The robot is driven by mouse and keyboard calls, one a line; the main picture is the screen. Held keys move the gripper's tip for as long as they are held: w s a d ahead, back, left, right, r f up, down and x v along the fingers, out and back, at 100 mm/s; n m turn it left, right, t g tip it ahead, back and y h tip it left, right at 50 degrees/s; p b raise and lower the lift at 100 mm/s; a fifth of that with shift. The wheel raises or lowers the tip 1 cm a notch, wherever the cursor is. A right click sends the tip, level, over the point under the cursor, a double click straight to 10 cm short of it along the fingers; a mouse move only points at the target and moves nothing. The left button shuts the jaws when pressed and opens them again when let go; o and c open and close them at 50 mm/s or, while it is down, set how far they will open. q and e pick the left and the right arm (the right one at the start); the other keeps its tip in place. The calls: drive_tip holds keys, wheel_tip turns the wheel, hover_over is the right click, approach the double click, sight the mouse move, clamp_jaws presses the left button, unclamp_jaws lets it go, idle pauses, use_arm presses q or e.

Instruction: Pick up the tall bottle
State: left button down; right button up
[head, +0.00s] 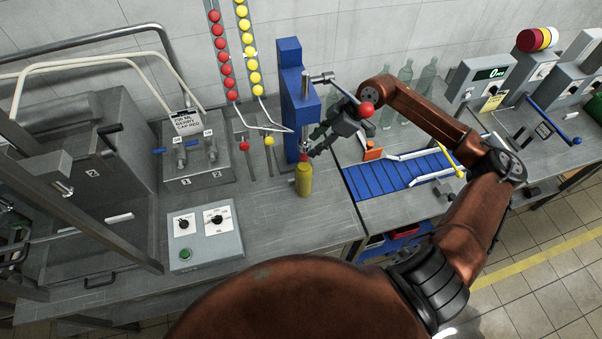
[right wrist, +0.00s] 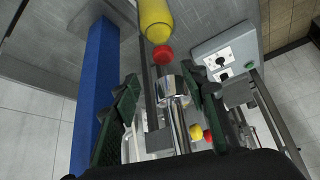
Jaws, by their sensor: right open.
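A yellow bottle (head: 303,182) with a red cap stands upright on the grey bench, in front of the blue press. In the right wrist view its yellow body (right wrist: 155,18) and red cap show at the top, beyond the fingertips. My right gripper (head: 314,148) is open, just behind and above the bottle's cap in the head view, by the press. Its two dark fingers (right wrist: 165,92) are apart in the wrist view, with a metal press cylinder showing between them and no bottle held. Dark parts at the left edge of the head view may be my left gripper (head: 12,235); its jaws are unclear.
The blue press (head: 290,95) has a lever with a red knob close to my right gripper. A blue conveyor (head: 395,178) lies to the right. Several clear bottles (head: 405,82) stand behind it. A control box (head: 205,235) sits left of the bottle; bench in front is clear.

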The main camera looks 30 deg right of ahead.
sight(305, 156)
drive_tip(key=f, duration=0.1)
drive_tip(key=a+f+p, duration=0.1)
drive_tip(key=f, duration=0.1)
drive_tip(key=shift+a+f, duration=0.15)
drive_tip(key=shift+x, duration=1.25)
drive_tip(key=shift+w+a+f, duration=0.1)
drive_tip(key=shift+f, duration=0.4)
drive_tip(key=c, duration=0.8)
clamp_jaws()
use_arm(q)
drive_tip(key=s, duration=0.1)
drive_tip(key=s+r, duration=0.1)
drive_tip(key=shift+s+r, duration=0.2)
drive_tip(key=shift+s, duration=0.2)
drive_tip(key=shift+w, duration=0.2)
use_arm(e)
drive_tip(key=shift+r, duration=0.15)
